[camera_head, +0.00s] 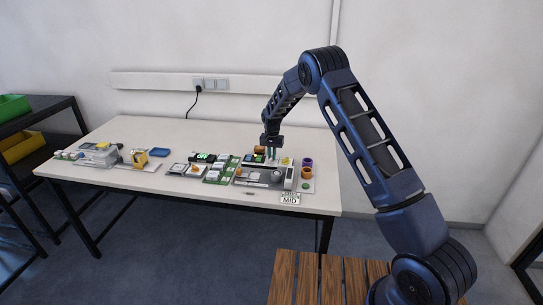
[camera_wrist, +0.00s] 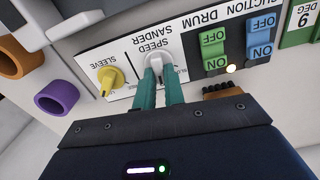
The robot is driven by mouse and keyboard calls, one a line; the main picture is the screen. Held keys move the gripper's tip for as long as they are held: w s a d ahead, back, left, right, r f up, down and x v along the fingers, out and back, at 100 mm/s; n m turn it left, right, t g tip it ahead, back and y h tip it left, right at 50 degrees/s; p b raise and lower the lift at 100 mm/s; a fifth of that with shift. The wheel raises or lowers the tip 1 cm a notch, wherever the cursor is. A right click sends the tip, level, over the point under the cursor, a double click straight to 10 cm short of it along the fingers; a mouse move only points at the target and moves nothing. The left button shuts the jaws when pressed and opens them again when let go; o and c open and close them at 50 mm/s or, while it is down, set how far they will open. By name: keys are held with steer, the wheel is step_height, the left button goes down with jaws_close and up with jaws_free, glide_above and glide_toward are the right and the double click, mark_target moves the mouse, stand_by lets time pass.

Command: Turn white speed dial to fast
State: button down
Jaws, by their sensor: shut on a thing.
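The white speed dial (camera_wrist: 154,61) sits on a panel below the label "SPEED SANDER", which appears upside down in the wrist view. My gripper (camera_wrist: 159,72) has its two teal fingers closed on the dial's front. The fingers hide part of the dial and the scale marks around it, so its exact setting is not readable. In the head view my gripper (camera_head: 270,153) points down at the machine at the back right of the table. The dial is too small to make out there.
A yellow sleeve knob (camera_wrist: 109,78) is left of the dial. A green switch (camera_wrist: 213,50) and a blue switch (camera_wrist: 260,38) are to its right. A purple ring (camera_wrist: 57,97) and an orange ring (camera_wrist: 16,57) are nearby.

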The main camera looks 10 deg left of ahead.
steer(key=m, duration=0.5)
steer(key=shift+d+m, duration=0.15)
steer(key=shift+m, duration=0.15)
steer(key=m, duration=0.4)
steer(key=shift+s+m, duration=0.15)
steer(key=shift+m, duration=0.15)
steer(key=c, duration=1.5)
jaws_free()
step_height(320, 180, up, 11)
steer(key=shift+f, duration=0.1)
